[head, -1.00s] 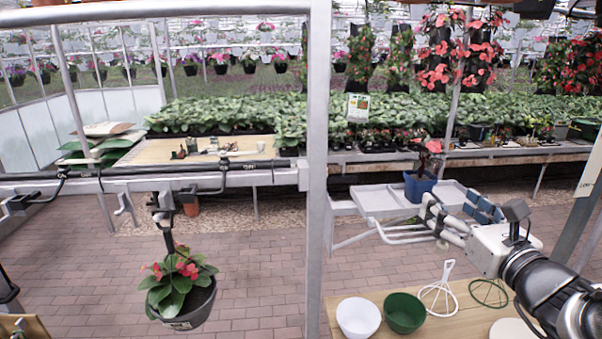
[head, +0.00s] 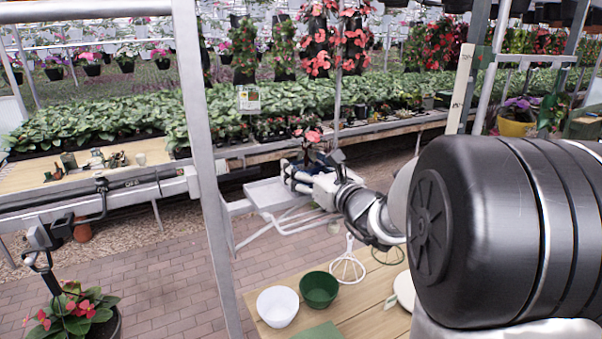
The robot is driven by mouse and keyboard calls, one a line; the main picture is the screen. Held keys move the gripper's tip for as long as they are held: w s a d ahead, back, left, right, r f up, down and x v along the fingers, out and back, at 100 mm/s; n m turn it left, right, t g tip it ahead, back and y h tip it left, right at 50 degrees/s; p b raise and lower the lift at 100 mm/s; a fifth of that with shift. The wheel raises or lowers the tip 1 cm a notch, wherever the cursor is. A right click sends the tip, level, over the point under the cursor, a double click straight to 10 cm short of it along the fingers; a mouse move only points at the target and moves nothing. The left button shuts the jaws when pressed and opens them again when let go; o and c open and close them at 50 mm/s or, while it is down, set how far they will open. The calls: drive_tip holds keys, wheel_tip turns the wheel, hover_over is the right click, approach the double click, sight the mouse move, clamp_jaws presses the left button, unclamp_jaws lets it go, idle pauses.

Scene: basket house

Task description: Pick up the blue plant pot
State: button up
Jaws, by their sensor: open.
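The plant with pink-red flowers (head: 308,136) stands at the grey tray table (head: 262,196) in the middle of the head view. Its blue pot is largely hidden behind my gripper, with only dark blue patches showing there. My gripper (head: 291,175) is open and overlaps the pot's place in the picture. I cannot tell whether the fingers touch the pot or stand around it.
A wooden table (head: 372,323) in front holds a white bowl (head: 277,307), a green bowl (head: 319,290) and a white wire stand (head: 347,268). A metal post (head: 205,150) rises at left. A hanging pot of red flowers (head: 72,315) is lower left.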

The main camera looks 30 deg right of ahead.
drive_tip(key=shift+s, duration=0.1)
drive_tip(key=shift+c, duration=0.5)
drive_tip(key=c, duration=1.1)
drive_tip(key=shift+r, duration=0.1)
